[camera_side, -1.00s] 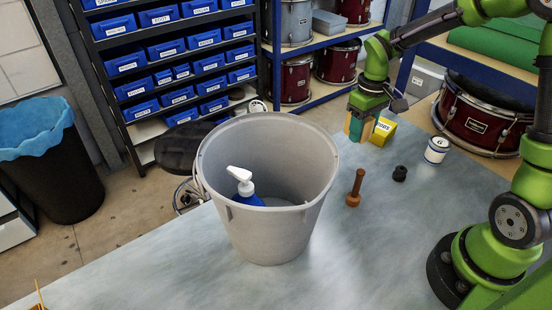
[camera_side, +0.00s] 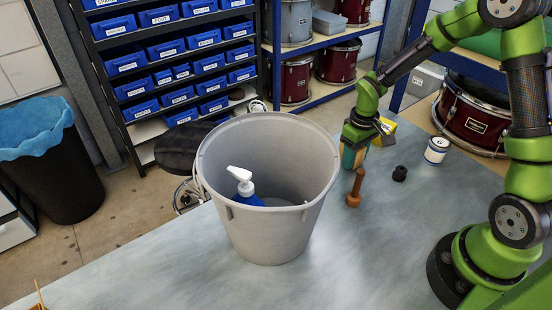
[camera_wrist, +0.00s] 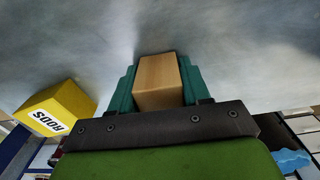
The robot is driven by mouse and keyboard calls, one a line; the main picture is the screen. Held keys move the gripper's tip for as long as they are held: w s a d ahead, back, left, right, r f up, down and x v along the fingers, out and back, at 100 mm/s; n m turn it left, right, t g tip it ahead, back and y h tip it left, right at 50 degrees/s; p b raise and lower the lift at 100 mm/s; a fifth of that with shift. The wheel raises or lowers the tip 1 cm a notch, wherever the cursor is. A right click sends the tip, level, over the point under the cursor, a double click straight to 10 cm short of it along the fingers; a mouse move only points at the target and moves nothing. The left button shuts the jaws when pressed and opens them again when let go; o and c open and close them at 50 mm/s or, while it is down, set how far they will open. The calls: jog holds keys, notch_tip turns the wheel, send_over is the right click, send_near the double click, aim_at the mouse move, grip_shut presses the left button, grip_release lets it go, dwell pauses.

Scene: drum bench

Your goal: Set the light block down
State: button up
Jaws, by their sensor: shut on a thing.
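The light block (camera_wrist: 158,82) is a tan wooden block between the teal fingers in the wrist view. My gripper (camera_wrist: 158,88) is shut on it. In the side view my gripper (camera_side: 353,160) points down low over the far part of the grey bench (camera_side: 400,240), just right of the bucket's rim. The block is mostly hidden by the fingers there. I cannot tell whether its underside touches the bench.
A brown wooden peg (camera_side: 355,188), a black knob (camera_side: 400,173) and a can (camera_side: 437,150) stand nearby. A yellow RODS box (camera_wrist: 55,108) is beside my gripper.

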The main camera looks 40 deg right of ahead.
jog(key=shift+f, duration=0.15)
jog(key=o, duration=1.1)
notch_tip(320, 180, up, 12)
jog(key=shift+r, duration=0.1)
jog(key=s+a+r+m+t, duration=0.1)
jog(key=s+a+r+t, duration=0.1)
jog(key=s+a+r, duration=0.1)
jog(key=s+a+r+m+t+y, duration=0.1)
jog(key=s+a+r+t, duration=0.1)
jog(key=s+r, duration=0.3)
jog(key=s+a+r+m+t+y, duration=0.1)
jog(key=s+a+r+m+t, duration=0.1)
jog(key=s+a+r+t, duration=0.1)
jog(key=shift+s+a+r, duration=0.25)
jog(key=shift+s+a, duration=0.1)
jog(key=shift+s, duration=0.35)
jog(key=shift+s+a+r, duration=0.2)
jog(key=shift+s+a, duration=0.1)
jog(key=shift+s, duration=0.4)
